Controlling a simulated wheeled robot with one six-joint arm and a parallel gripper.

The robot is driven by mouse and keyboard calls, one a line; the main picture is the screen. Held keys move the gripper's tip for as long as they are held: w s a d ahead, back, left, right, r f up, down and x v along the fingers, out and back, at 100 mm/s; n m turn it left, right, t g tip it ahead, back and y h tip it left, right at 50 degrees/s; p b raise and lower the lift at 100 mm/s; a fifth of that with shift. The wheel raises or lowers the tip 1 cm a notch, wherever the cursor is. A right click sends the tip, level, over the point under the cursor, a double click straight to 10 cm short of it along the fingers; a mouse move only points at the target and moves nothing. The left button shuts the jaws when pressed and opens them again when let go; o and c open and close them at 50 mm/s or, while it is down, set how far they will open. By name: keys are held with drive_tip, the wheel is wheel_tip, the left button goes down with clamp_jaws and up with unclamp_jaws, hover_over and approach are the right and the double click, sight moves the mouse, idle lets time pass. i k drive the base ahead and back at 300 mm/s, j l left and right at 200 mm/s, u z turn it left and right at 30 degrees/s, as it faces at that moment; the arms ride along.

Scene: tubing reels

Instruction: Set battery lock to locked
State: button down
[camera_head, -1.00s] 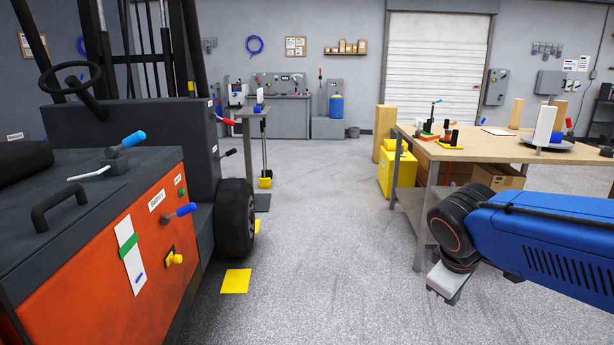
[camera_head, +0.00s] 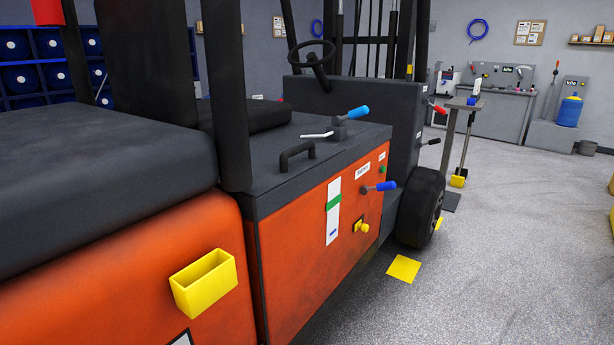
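An orange and black forklift (camera_head: 285,250) fills the left and middle of the head view. Its orange side panel carries a blue-handled lever (camera_head: 380,187) pointing right, under a small white label (camera_head: 362,170) too small to read surely. Below it is a yellow knob (camera_head: 361,226) on a dark plate. To the left is a white strip (camera_head: 333,225) with a green band (camera_head: 333,202) in its upper half. A second blue-handled lever (camera_head: 351,114) stands on top of the body. I cannot tell which control is the battery lock. My gripper is not in view.
A yellow open box (camera_head: 204,283) sticks out of the forklift's nearer side. A black wheel (camera_head: 421,207) stands at its far end, with a yellow floor patch (camera_head: 403,268) beside it. The grey floor (camera_head: 510,270) to the right is clear. A workbench (camera_head: 500,120) is at the back.

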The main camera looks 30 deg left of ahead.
sight(363, 228)
drive_tip(key=u, duration=1.3)
